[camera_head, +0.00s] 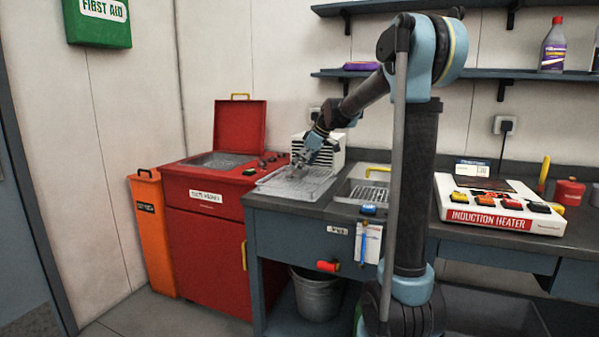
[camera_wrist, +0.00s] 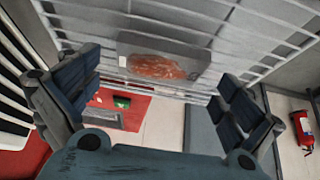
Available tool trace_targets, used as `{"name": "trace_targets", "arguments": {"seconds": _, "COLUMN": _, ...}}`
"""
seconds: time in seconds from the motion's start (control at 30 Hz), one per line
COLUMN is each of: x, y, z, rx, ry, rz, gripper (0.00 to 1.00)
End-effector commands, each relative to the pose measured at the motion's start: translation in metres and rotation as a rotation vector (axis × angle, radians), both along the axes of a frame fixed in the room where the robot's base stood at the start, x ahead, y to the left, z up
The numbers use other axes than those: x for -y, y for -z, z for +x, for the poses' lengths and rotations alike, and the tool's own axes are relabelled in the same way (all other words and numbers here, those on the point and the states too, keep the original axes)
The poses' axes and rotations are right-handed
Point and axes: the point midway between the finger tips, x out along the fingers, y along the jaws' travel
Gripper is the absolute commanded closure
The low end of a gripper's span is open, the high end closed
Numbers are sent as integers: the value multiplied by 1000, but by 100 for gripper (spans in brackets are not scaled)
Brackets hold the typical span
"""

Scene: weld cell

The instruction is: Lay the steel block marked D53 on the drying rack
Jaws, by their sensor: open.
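A grey block (camera_wrist: 165,62) with a rust-orange patch on its face lies on the wires of the drying rack (camera_wrist: 225,18) in the wrist view. It has a small pale mark at its left end; I cannot read any D53 marking. My gripper (camera_wrist: 158,82) is open, with one finger to each side of the block and a gap to both. In the head view my gripper (camera_head: 298,168) is low over the wire rack (camera_head: 290,190) on the bench; the block cannot be made out there.
A red parts washer (camera_head: 205,215) with its lid up stands left of the rack. A sink (camera_head: 365,192) is just right of it, and a white vented box (camera_head: 318,150) behind. An induction heater (camera_head: 495,205) sits farther right. Shelves (camera_head: 470,77) hang above.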

Motion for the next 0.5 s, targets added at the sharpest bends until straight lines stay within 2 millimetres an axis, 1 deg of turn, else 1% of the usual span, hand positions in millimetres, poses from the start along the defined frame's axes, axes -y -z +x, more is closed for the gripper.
{"name": "trace_targets", "arguments": {"seconds": 0.3, "x": 29, "y": -52, "z": -10, "rx": 0, "ry": 4, "rz": 0, "gripper": 0}}
{"name": "trace_targets", "arguments": {"seconds": 0.5, "x": 43, "y": -79, "z": -15, "rx": 0, "ry": 1, "rz": -1, "gripper": 0}}
